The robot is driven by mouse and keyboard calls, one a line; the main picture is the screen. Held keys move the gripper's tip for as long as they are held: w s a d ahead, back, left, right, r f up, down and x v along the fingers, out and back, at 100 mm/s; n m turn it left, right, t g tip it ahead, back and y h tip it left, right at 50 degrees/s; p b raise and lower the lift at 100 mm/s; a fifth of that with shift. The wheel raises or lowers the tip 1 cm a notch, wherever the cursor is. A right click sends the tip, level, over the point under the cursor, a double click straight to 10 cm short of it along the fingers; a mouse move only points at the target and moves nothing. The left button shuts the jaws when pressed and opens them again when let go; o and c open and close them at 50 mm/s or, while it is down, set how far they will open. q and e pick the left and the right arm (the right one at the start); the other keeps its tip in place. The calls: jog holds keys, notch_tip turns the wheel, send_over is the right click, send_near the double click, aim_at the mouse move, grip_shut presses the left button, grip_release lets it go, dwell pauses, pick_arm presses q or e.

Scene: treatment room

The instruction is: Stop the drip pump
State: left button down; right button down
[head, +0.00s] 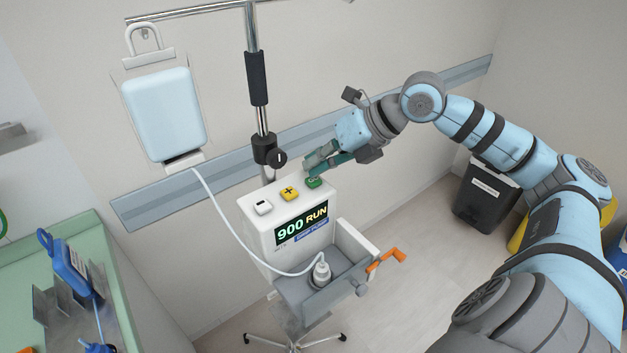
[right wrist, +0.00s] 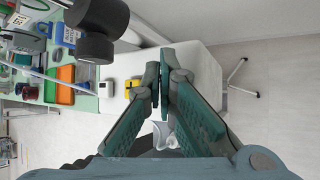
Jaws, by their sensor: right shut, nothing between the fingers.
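The drip pump (head: 263,232) is a white box on a wheeled stand, and its display (head: 302,225) reads 900 RUN. Its top carries a white button (head: 263,208), a yellow plus button (head: 289,193) and a green button (head: 314,182). My right gripper (head: 312,164) is shut and empty, with its fingertips close above the green button; I cannot tell whether they touch. In the right wrist view, the shut fingertips (right wrist: 165,70) lie over the pump top, beside the yellow button (right wrist: 132,87). The green button is hidden there. My left gripper is out of view.
A fluid bag (head: 163,113) hangs left of the pole (head: 256,80), and its tube runs to the pump's open tray (head: 340,292). An orange handle (head: 386,259) sticks out from the tray. A green counter (head: 35,300) stands left; a dark bin (head: 484,200) stands right.

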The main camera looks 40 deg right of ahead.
jog(key=shift+f+b, duration=0.4)
jog(key=shift+b, duration=0.05)
dwell(0.6)
jog(key=shift+r+p, duration=0.85)
jog(key=shift+r, duration=0.05)
notch_tip(320, 180, up, 5)
jog(key=p, duration=0.5)
jog(key=shift+r, duration=0.15)
dwell(0.6)
